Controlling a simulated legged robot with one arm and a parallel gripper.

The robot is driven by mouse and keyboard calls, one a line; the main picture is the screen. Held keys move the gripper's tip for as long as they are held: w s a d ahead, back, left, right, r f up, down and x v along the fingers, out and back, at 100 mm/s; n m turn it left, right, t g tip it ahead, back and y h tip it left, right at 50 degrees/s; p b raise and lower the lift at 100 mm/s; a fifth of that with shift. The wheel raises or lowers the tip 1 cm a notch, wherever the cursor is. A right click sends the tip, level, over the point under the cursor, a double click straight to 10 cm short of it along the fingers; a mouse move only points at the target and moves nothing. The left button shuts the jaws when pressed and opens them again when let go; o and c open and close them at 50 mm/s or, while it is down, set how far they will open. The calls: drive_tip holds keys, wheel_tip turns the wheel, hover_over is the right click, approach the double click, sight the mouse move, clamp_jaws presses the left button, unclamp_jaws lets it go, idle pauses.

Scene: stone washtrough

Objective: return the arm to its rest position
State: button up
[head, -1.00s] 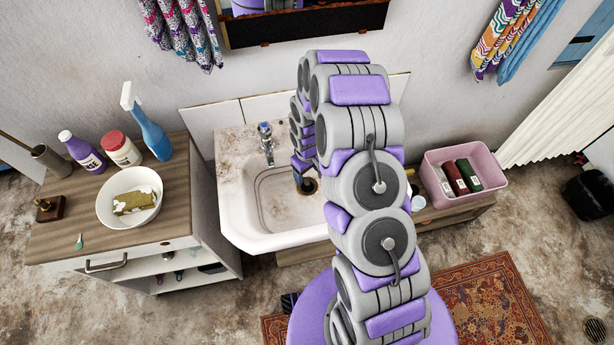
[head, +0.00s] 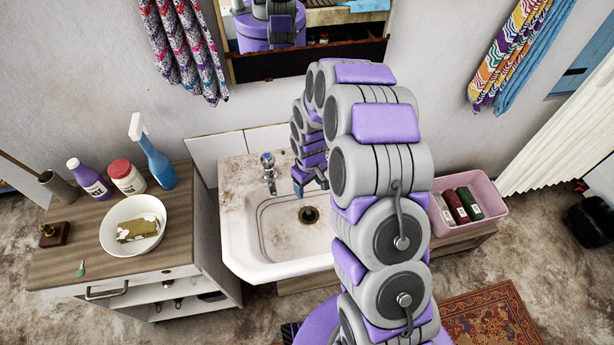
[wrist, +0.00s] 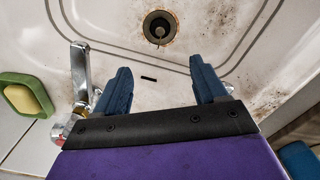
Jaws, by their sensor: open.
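My arm, grey and purple segments, arches up over the right side of the stone washtrough (head: 240,215) in the head view. My gripper (head: 302,188) hangs at its far end above the basin, largely hidden by the arm. In the wrist view my gripper (wrist: 163,88) shows two blue fingers spread apart with nothing between them. Beyond the fingertips lies the basin with its round drain (wrist: 160,28). A small black mark or slot (wrist: 148,78) shows on the basin surface between the fingers.
A chrome tap (head: 268,172) stands beside my gripper. A green soap dish with yellow soap (wrist: 22,98) sits left in the wrist view. A cabinet at left bears a white bowl (head: 112,244), bottles and a spray bottle (head: 155,160). A pink bin (head: 478,190) stands at right.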

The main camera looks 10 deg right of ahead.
drive_tip(key=s+r+m, duration=0.1)
drive_tip(key=s+r, duration=0.6)
drive_tip(key=r, duration=0.5)
drive_tip(key=s+r+m, duration=0.1)
drive_tip(key=s+r, duration=0.4)
drive_tip(key=s, duration=0.4)
drive_tip(key=s+d+r+m+g, duration=0.1)
drive_tip(key=s+r+m, duration=0.1)
drive_tip(key=s+r, duration=0.3)
drive_tip(key=s+r+m, duration=0.1)
drive_tip(key=s+r, duration=0.4)
drive_tip(key=s, duration=0.9)
drive_tip(key=shift+d+m+g, duration=0.2)
drive_tip(key=shift+m+g, duration=0.1)
drive_tip(key=shift+g, duration=0.1)
drive_tip(key=shift+w, duration=0.3)
